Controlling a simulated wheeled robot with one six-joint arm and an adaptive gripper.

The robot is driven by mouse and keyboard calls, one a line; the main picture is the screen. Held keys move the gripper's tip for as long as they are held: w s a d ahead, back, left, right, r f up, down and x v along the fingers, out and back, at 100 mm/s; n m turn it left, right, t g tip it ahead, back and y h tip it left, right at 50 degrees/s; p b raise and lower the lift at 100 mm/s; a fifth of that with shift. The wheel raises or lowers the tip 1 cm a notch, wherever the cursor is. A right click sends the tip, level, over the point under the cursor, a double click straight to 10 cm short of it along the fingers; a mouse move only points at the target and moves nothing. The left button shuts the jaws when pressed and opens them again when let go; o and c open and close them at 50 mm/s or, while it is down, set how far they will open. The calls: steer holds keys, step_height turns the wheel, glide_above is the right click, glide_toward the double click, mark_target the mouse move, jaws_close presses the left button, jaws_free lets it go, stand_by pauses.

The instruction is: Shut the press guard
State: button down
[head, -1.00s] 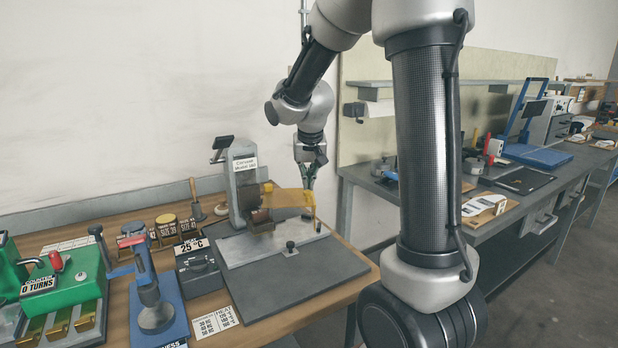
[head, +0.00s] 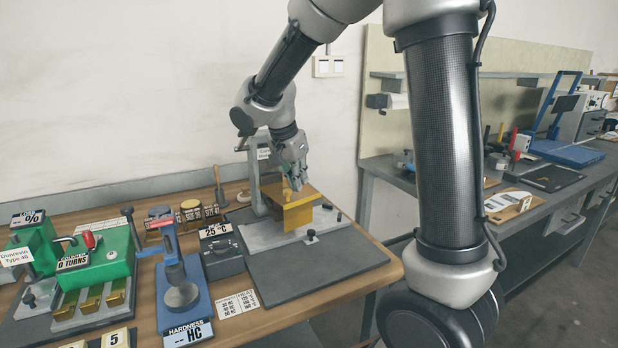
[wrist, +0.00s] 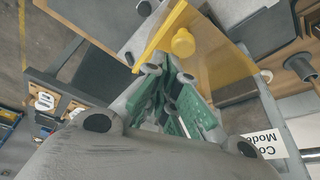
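The press (head: 261,172) stands on a grey plate on the wooden bench; my arm hides part of its column. Its guard (head: 300,216) is a yellow, see-through angled panel at the press front. In the wrist view the guard (wrist: 160,35) spans the top, with a round yellow knob (wrist: 183,42) on it. My gripper (head: 296,182) points down just above and behind the guard's upper edge. In the wrist view its green-padded fingers (wrist: 170,72) lie close beside the guard and knob; I cannot tell whether they touch. The finger gap is unclear.
A blue hardness tester (head: 187,300) and a green counter machine (head: 105,255) stand to the left. A grey box marked 25 °C (head: 220,258) is beside the press plate. The dark front plate (head: 320,270) is mostly clear. Another workbench (head: 410,188) is at the right.

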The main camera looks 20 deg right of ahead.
steer(key=shift+w+a, duration=0.2)
steer(key=shift+a, duration=0.4)
steer(key=shift+w+a, duration=0.15)
steer(key=shift+a, duration=0.4)
steer(key=shift+d, duration=0.1)
